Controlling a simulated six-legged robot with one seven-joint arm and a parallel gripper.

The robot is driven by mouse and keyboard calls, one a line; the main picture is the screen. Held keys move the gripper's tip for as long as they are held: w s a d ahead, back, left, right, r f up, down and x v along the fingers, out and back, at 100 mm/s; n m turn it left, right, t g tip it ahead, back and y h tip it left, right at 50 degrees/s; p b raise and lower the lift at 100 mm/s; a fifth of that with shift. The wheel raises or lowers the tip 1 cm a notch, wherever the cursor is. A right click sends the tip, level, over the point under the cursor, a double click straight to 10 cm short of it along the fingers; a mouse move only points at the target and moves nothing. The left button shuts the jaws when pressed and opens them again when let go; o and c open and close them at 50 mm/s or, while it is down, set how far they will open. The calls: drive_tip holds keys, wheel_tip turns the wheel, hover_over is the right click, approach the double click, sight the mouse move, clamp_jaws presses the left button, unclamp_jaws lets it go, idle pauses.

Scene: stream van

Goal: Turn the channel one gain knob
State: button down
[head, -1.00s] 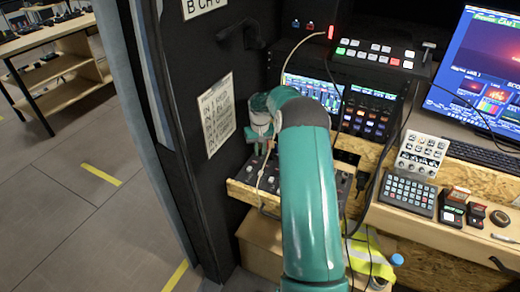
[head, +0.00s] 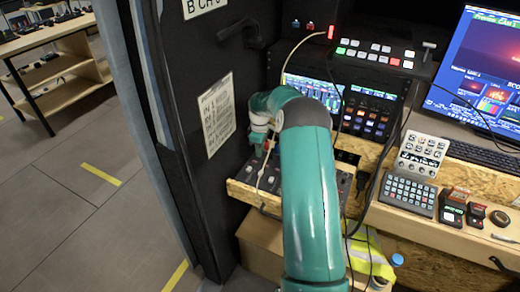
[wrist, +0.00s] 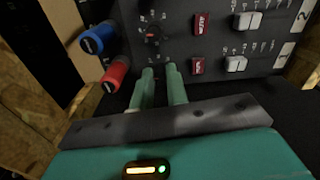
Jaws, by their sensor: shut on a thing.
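In the wrist view a dark control panel (wrist: 225,45) fills the top, with rows of knobs, red switches and white caps. My gripper (wrist: 161,72) has its two green fingertips at the lower row of this panel, shut on a small knob that the fingers almost fully hide. I take it for the channel one gain knob from its row; its pointer cannot be seen. The matching black knob with a red mark (wrist: 153,35) in the row above is free. In the head view the panel (head: 290,178) lies on a wooden shelf, and my arm covers part of it.
A blue plug (wrist: 98,38) and a red plug (wrist: 115,75) stick out left of the fingers. A thin cable (head: 298,50) hangs down past my wrist. The dark door (head: 185,100) stands close on the left. A button pad (head: 408,195) lies to the right.

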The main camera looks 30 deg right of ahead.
drive_tip(key=n, duration=0.4)
idle(0.5)
drive_tip(key=c, duration=1.4)
unclamp_jaws()
wheel_tip(320, 180, up, 14)
drive_tip(key=shift+f, duration=0.1)
